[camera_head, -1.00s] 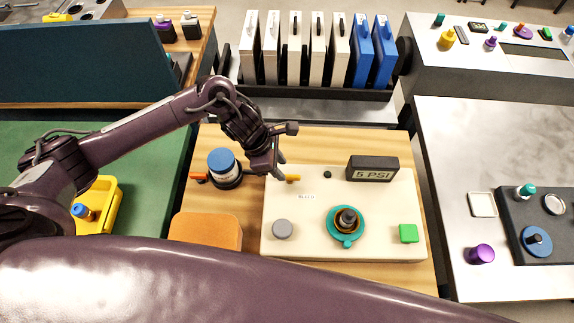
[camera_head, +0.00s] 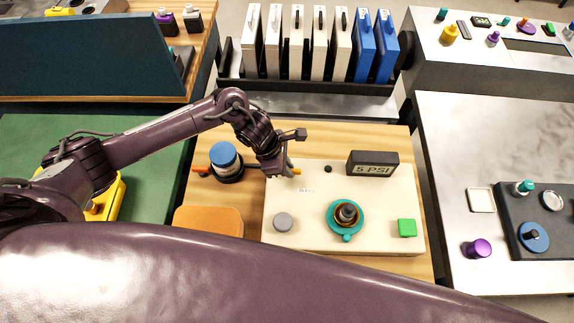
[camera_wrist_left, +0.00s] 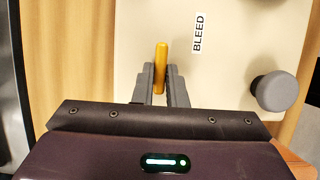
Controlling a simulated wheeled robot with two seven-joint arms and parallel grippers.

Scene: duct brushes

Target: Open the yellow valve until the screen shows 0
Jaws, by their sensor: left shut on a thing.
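The yellow valve (camera_head: 296,171) is a small lever at the upper left of the cream panel (camera_head: 310,234). In the left wrist view the yellow valve (camera_wrist_left: 161,56) stands between the two grey fingers of my left gripper (camera_wrist_left: 161,80), near the BLEED label (camera_wrist_left: 198,32). My left gripper (camera_head: 291,169) is shut on it. The screen (camera_head: 373,164) at the panel's upper right reads 5 PSI. My right gripper is not in view.
The panel also holds a grey knob (camera_head: 284,222), a teal-ringed fitting (camera_head: 347,213) and a green button (camera_head: 407,228). A blue-capped jar (camera_head: 224,156) and an orange block (camera_head: 208,221) lie left of the panel. A steel bench (camera_head: 450,160) is on the right.

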